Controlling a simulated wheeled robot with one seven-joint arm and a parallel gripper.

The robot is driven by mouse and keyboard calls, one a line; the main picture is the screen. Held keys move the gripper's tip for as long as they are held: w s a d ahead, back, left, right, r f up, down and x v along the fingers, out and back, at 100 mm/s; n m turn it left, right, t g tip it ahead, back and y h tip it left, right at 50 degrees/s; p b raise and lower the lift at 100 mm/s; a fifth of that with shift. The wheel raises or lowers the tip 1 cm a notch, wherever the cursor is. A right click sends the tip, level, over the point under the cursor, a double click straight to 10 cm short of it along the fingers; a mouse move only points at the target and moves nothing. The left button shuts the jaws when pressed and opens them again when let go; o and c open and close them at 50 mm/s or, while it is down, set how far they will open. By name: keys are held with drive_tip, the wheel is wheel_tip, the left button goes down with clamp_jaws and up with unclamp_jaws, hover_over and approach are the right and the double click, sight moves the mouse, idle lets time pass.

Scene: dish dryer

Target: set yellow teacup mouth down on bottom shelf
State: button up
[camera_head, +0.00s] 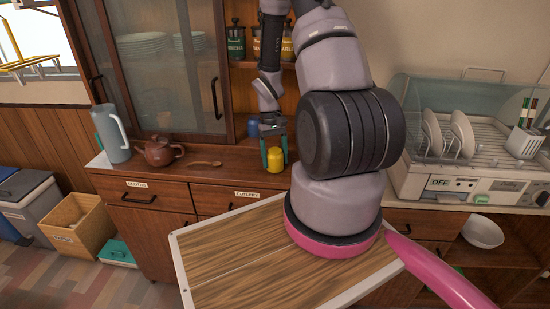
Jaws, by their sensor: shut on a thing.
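I cannot tell which surface is the bottom shelf.
A brown teapot (160,151), a wooden spoon (204,163) and a grey-blue pitcher (112,134) stand left of the cup. A blue item (254,127) is behind my gripper. Jars (236,40) line a shelf above. A white bowl (483,231) sits in the open lower compartment.

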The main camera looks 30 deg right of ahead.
drive_tip(key=shift+f, duration=0.3)
drive_tip(key=o, duration=1.4)
drive_tip(key=v, duration=1)
drive_tip(key=shift+w+r, duration=0.15)
drive_tip(key=shift+r, duration=0.2)
drive_tip(key=shift+r, duration=0.15)
drive_tip(key=s+a+r+m+t, duration=0.1)
drive_tip(key=s+a+r+t, duration=0.15)
drive_tip(key=r, duration=0.75)
drive_tip(key=s+a+r+t, duration=0.1)
drive_tip(key=a+r+t, duration=0.2)
drive_tip(key=r, duration=0.8)
drive_tip(key=s+a+r+t, duration=0.1)
drive_tip(key=s+a+r, duration=0.1)
drive_tip(key=s+r, duration=0.2)
drive_tip(key=s+a+r+m+t+y, duration=0.1)
drive_tip(key=s+a+r+t, duration=0.1)
drive_tip(key=s+r, duration=0.1)
drive_tip(key=s+a+r+t, duration=0.1)
drive_tip(key=s+a+r, duration=0.1)
drive_tip(key=s+r, duration=0.2)
drive_tip(key=shift+s+r+m+t+y, duration=0.3)
drive_tip(key=shift+s+r+t, duration=0.05)
drive_tip(key=shift+r, duration=0.25)
